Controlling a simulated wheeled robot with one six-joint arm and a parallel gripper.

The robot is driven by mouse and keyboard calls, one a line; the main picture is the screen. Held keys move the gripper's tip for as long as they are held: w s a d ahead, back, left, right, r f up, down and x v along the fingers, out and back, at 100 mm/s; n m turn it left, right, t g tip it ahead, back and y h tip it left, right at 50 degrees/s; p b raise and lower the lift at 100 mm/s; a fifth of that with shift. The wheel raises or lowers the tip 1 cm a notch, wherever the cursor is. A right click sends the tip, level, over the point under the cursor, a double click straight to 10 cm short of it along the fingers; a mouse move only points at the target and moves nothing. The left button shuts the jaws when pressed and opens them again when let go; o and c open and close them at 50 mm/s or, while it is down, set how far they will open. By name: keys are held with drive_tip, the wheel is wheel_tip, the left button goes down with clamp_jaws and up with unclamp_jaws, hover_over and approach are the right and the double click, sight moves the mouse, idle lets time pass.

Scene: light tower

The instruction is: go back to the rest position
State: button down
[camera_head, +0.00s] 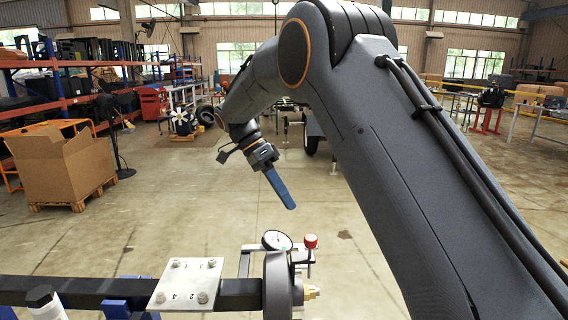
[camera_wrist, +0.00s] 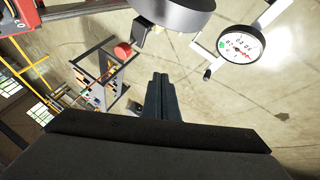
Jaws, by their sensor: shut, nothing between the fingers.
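My gripper (camera_head: 281,190) hangs from my raised arm in the head view, its blue fingers pointing down and slightly right. It is shut and empty, in the air above and beyond the bench-like bar with the gauge. In the wrist view my gripper (camera_wrist: 160,82) shows as dark closed fingers in the middle. The dial gauge (camera_head: 277,240) stands beside a dark round disc (camera_head: 278,285) in the head view. In the wrist view the gauge (camera_wrist: 240,44) is at the upper right, apart from the fingers. A red knob (camera_head: 311,241) is right of the gauge.
A dark horizontal bar (camera_head: 90,291) carries a metal plate (camera_head: 188,283) with several bolts. A cardboard box (camera_head: 62,166), shelves and a red cabinet (camera_head: 154,102) stand farther back. Open floor lies between.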

drive_tip(key=s+d+f+n+t+y, duration=0.3)
drive_tip(key=s+d+f+n, duration=0.2)
drive_tip(key=s+d+n, duration=0.35)
drive_tip(key=s+d+f+n+t+y, duration=0.25)
drive_tip(key=s+d+f+n, duration=0.25)
drive_tip(key=s+d, duration=0.6)
drive_tip(key=s+f+g+b, duration=0.2)
drive_tip(key=s+f+b, duration=0.2)
drive_tip(key=f+b, duration=0.6)
drive_tip(key=shift+s+a+f+g+y, duration=0.15)
drive_tip(key=shift+a+f+g+y, duration=0.25)
drive_tip(key=shift+f, duration=0.25)
drive_tip(key=shift+s+d, duration=0.1)
drive_tip(key=shift+d, duration=0.05)
